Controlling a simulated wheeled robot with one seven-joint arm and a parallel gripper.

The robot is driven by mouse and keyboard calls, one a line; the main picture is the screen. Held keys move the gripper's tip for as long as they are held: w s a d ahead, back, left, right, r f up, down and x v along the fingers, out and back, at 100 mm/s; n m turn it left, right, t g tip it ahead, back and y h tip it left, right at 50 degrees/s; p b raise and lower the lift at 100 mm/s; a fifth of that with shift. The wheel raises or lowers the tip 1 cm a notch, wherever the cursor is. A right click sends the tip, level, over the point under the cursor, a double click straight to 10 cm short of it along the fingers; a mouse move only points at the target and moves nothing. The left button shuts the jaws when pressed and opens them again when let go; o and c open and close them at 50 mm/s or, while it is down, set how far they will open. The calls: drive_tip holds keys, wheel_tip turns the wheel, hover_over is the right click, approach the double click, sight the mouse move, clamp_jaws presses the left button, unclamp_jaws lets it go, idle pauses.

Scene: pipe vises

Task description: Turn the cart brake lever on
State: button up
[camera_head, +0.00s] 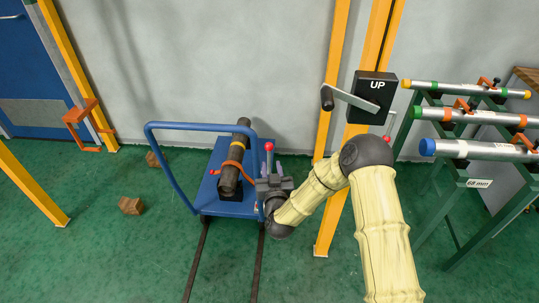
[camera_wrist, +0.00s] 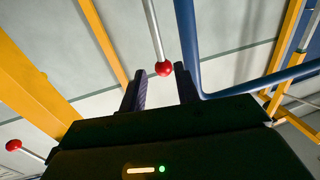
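The cart (camera_head: 232,207) is blue with a tubular push handle (camera_head: 198,125) and stands on dark floor rails. The brake lever is a thin grey rod with a red ball knob (camera_head: 269,147) at the cart's right side, standing about upright in the head view. My gripper (camera_head: 273,179) is at the lever, just below the knob in the head view. In the wrist view my gripper (camera_wrist: 163,88) is open, and the red knob (camera_wrist: 164,69) shows between its fingertips with a gap on each side. The lever's base is hidden behind my gripper.
A dark pipe (camera_head: 233,155) is strapped on the cart. A yellow post with a black "UP" box (camera_head: 371,97) and crank stands to the right. A green rack (camera_head: 452,190) holds several pipes farther right. Brown blocks (camera_head: 131,205) lie on the floor at left.

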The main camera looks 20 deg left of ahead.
sight(269, 153)
drive_tip(key=x, duration=0.6)
drive_tip(key=shift+w+a, duration=0.15)
drive_tip(key=shift+w, duration=0.1)
clamp_jaws()
